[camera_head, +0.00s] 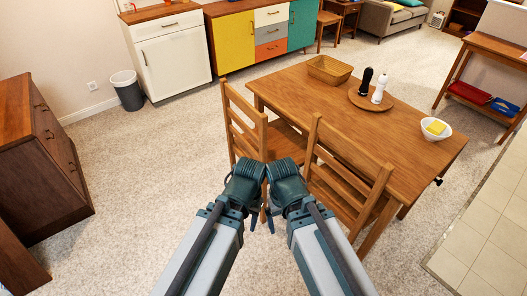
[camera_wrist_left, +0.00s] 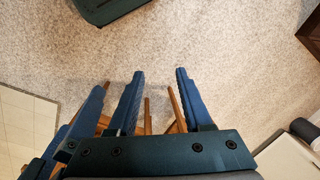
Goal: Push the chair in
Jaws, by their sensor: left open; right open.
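Two wooden ladder-back chairs stand at the near long side of the wooden table (camera_head: 300,90). The left chair (camera_head: 243,128) has its back toward me and its seat partly beside the table edge. The right chair (camera_head: 345,165) is closer to the table, its lower part partly hidden by my arm. My left gripper (camera_head: 254,222) and right gripper (camera_head: 271,226) are side by side, pointing down in front of the chairs. In the left wrist view, the left gripper's fingers (camera_wrist_left: 156,76) are apart, with wooden chair legs (camera_wrist_left: 147,112) showing beyond them. Contact with a chair cannot be told.
On the table are a wicker basket (camera_head: 329,69), a round board with two mills (camera_head: 366,101) and a white bowl (camera_head: 435,129). A wooden dresser (camera_head: 43,160) stands left, a grey bin (camera_head: 127,92) behind. Carpet left of the chairs is clear.

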